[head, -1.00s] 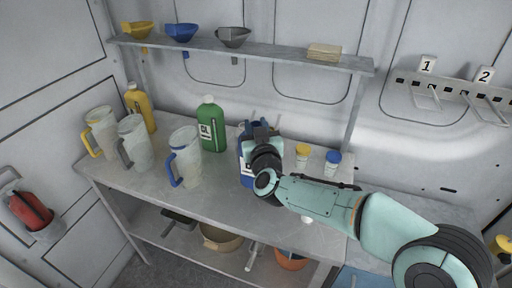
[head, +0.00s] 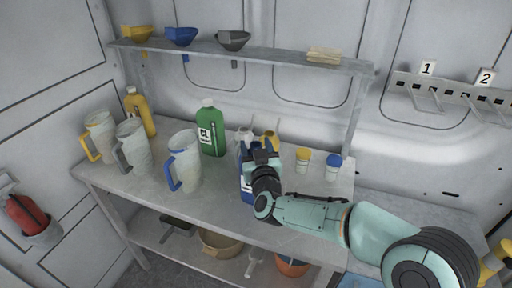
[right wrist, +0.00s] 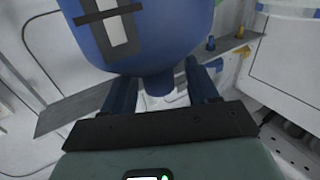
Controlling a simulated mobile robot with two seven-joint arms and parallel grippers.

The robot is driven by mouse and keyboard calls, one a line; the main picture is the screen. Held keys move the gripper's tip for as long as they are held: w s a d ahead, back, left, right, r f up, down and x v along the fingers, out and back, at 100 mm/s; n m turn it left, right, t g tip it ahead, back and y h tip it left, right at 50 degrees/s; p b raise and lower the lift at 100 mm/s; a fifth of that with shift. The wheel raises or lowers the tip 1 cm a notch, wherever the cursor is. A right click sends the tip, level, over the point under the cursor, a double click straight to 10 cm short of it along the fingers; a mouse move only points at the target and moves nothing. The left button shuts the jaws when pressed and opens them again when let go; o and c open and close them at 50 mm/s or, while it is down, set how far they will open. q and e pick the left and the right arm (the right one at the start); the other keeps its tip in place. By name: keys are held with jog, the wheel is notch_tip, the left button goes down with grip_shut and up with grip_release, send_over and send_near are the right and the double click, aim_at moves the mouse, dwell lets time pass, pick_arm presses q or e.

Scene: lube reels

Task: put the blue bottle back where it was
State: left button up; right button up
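The blue bottle (head: 246,182) is at the front middle of the upper bench, partly hidden by my right gripper (head: 262,160). In the right wrist view the blue bottle (right wrist: 150,40) fills the top, with its pale label towards the camera. The right gripper's dark fingers (right wrist: 160,88) lie on both sides of its narrow end; their tips are hidden behind the bottle. The gripper seems shut on it, as the two move together. Whether the bottle touches the bench is unclear. My left gripper is not in view.
A green bottle (head: 211,130) and a blue-handled jug (head: 185,160) stand left of the blue bottle. Two small lidded cups (head: 303,161) (head: 333,168) stand to its right. A shelf (head: 280,57) with funnels runs above.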

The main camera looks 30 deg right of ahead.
jog(key=shift+r, duration=0.15)
jog(key=b+v, duration=0.1)
jog(key=v, duration=1.1)
jog(key=shift+w, duration=0.1)
jog(key=shift+a, duration=0.1)
